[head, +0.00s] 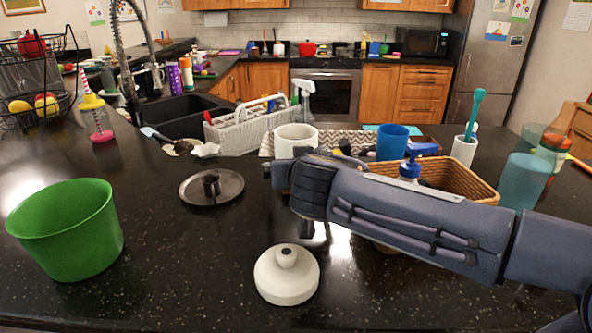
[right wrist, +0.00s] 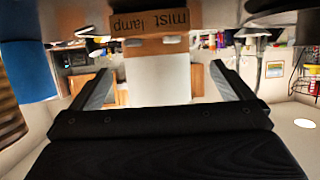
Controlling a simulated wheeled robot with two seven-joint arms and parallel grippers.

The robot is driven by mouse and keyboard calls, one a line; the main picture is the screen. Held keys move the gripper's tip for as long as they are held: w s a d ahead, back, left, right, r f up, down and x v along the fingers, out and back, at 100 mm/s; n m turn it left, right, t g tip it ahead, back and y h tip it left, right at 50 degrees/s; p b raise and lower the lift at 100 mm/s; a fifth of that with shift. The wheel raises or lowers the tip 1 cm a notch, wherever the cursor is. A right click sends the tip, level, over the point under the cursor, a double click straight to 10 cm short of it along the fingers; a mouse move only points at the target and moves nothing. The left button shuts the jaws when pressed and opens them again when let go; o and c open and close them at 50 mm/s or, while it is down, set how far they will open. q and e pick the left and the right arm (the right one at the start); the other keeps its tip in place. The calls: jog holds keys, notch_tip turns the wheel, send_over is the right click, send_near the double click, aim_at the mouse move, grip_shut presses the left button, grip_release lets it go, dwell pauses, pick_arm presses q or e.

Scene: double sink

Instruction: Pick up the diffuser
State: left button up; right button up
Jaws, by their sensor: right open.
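The diffuser (right wrist: 158,80) has a white body and a brown base lettered "mist lamp". It appears upside down in the right wrist view. In the head view, a white cylinder (head: 296,138) that looks like its upper part stands behind my right wrist, which hides its lower part. My right gripper (right wrist: 160,72) is open. Its two fingers show on either side of the diffuser with gaps, and I see no contact. In the head view the right arm reaches in from the right and its fingers are mostly hidden. My left gripper is not in view.
A wicker basket (head: 470,183), blue cup (head: 392,142) and grey caddy (head: 245,130) stand close around. A pot lid (head: 211,187), green bucket (head: 70,232) and white lidded round object (head: 286,276) are on the dark counter (head: 170,285). The front-left counter has free room.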

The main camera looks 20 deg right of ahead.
jog(key=x, duration=0.2)
jog(key=p+x, duration=0.1)
jog(key=x, duration=0.1)
jog(key=p+x, duration=0.1)
jog(key=x, duration=0.1)
jog(key=shift+w+d+r, duration=0.15)
jog(key=shift+w+d, duration=0.15)
jog(key=shift+d, duration=0.05)
jog(key=shift+w, duration=0.3)
jog(key=c, duration=1.1)
